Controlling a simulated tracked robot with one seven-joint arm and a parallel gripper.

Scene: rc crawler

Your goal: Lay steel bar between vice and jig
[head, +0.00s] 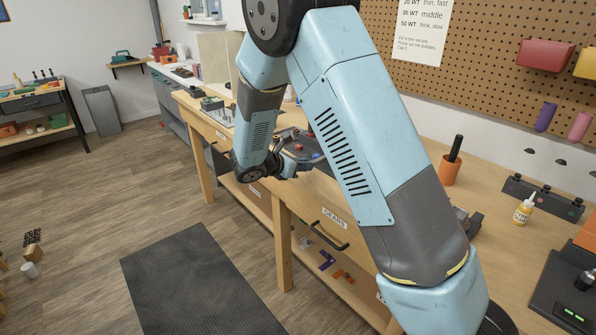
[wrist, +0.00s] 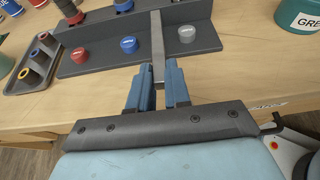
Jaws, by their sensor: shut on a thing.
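In the wrist view my gripper (wrist: 158,82) is shut on a slim grey steel bar (wrist: 157,40). The bar sticks out from between the blue fingertips, away from my palm. Its far part overlaps a dark grey stand in the picture; I cannot tell whether they touch. In the head view my gripper (head: 303,158) is low over the bench, partly behind my arm, and the bar cannot be made out there. A dark block (head: 465,220), partly hidden by my arm, may be the vice. I cannot clearly identify the jig.
The dark grey stand (wrist: 208,38) carries red, blue and grey knobs just beyond my fingers. A tray of rings (wrist: 25,75) lies left of it; a green pot (wrist: 297,17) stands right. A glue bottle (head: 523,209) and orange cup (head: 449,171) stand on the bench.

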